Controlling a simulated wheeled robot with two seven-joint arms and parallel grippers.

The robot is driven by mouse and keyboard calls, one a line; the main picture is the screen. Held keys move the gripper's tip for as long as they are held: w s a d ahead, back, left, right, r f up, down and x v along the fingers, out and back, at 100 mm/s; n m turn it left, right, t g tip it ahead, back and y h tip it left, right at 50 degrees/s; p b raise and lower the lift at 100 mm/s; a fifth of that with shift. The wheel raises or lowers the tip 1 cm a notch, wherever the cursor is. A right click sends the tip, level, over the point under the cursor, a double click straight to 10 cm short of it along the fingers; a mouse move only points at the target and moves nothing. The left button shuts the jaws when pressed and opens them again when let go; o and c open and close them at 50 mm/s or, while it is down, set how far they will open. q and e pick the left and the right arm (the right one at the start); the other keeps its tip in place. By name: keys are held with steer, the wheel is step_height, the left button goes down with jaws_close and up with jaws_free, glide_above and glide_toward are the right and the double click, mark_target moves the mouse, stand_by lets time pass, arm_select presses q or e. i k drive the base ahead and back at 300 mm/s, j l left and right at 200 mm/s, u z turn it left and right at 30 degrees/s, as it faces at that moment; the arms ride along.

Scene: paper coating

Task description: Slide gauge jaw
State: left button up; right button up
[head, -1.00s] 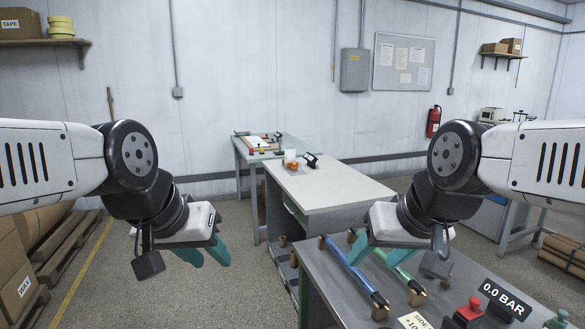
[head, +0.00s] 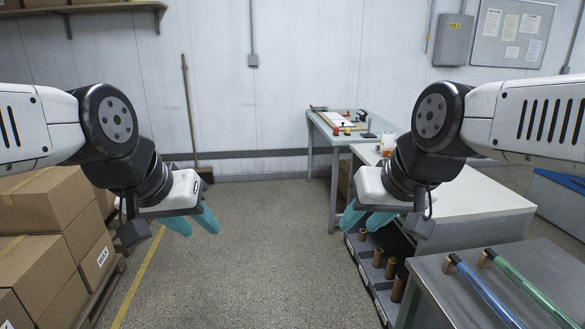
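No gauge or gauge jaw can be made out in the head view; small items on the far table (head: 362,154) are too small to tell apart. My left gripper (head: 195,222) hangs over the open floor with its two teal fingers a little apart and nothing between them. My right gripper (head: 364,221) hangs in front of the white-topped bench (head: 480,205), its teal fingers also a little apart and empty. Neither gripper touches anything.
A grey table (head: 440,290) with a blue rod (head: 485,292) and a green rod (head: 530,285) is at lower right. Stacked cardboard boxes (head: 45,215) on a pallet stand at left. A broom (head: 188,110) leans on the back wall. The middle floor is free.

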mark_target(386, 152)
steer(key=i+j, duration=0.1)
steer(key=i, duration=0.4)
steer(key=i+j, duration=0.1)
steer(key=i, duration=0.45)
steer(key=i+z, duration=0.1)
steer(key=i, duration=0.4)
steer(key=i+j, duration=0.2)
steer(key=i, duration=0.3)
steer(key=i+l+z, duration=0.15)
steer(key=i+z, duration=0.3)
steer(key=i+j+z, duration=0.1)
steer(key=i+z, duration=0.35)
steer(key=i, duration=0.2)
steer(key=i+l+z, duration=0.35)
steer(key=i, duration=0.3)
